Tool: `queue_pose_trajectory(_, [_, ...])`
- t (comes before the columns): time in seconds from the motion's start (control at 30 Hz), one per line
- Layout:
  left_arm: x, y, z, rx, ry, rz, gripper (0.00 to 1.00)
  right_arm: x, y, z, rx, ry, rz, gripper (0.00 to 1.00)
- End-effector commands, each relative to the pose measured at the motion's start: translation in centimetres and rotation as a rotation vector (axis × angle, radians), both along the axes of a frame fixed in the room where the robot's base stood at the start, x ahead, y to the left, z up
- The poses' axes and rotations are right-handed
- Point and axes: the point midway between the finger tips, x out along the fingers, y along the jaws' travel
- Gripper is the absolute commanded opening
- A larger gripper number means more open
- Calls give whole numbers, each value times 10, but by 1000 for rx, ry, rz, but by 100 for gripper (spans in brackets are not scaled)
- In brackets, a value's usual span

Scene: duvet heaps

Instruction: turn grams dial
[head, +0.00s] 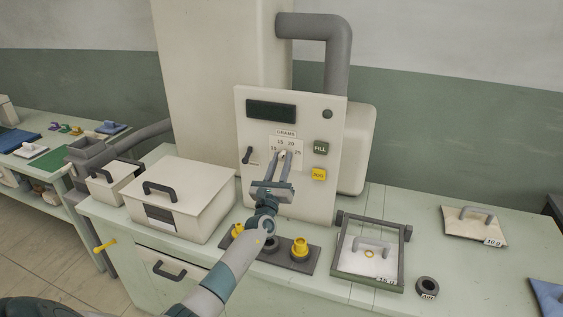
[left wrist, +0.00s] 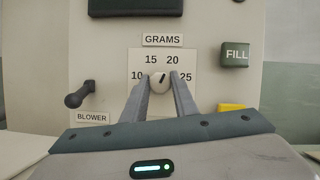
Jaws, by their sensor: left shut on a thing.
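The grams dial (left wrist: 159,83) is a small pale round knob on the white control panel (left wrist: 112,32). The numbers 10, 15, 20 and 25 stand around it, under a GRAMS label (left wrist: 163,40). My left gripper (left wrist: 161,76) is shut on the dial, one grey finger on each side of it. A small dark mark on the knob seems to point up and slightly right, between 15 and 20. In the head view the left gripper (head: 284,155) reaches up to the panel and its fingers hide most of the dial. My right gripper is out of view.
The panel also carries a BLOWER lever (head: 247,154), a green FILL button (head: 321,147), a yellow button (head: 319,174) and a dark display (head: 271,109). A white lidded box (head: 185,195), yellow fittings (head: 300,246) and a framed tray (head: 342,268) stand on the bench below.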

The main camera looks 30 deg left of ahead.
Motion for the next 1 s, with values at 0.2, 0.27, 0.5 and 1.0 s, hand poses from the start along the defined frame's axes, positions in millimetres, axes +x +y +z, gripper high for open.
queue_pose_trajectory(0.2, [0,-1,-2,-70,-16,0,4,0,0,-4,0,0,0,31])
queue_pose_trajectory(0.27, [0,-1,-2,-101,-23,-1,4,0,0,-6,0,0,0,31])
queue_pose_trajectory(0.5, [1,-3,-1,-272,-65,-1,4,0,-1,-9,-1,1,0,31])
queue_pose_trajectory(1.0, [1,-3,2,-683,-163,0,4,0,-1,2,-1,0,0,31])
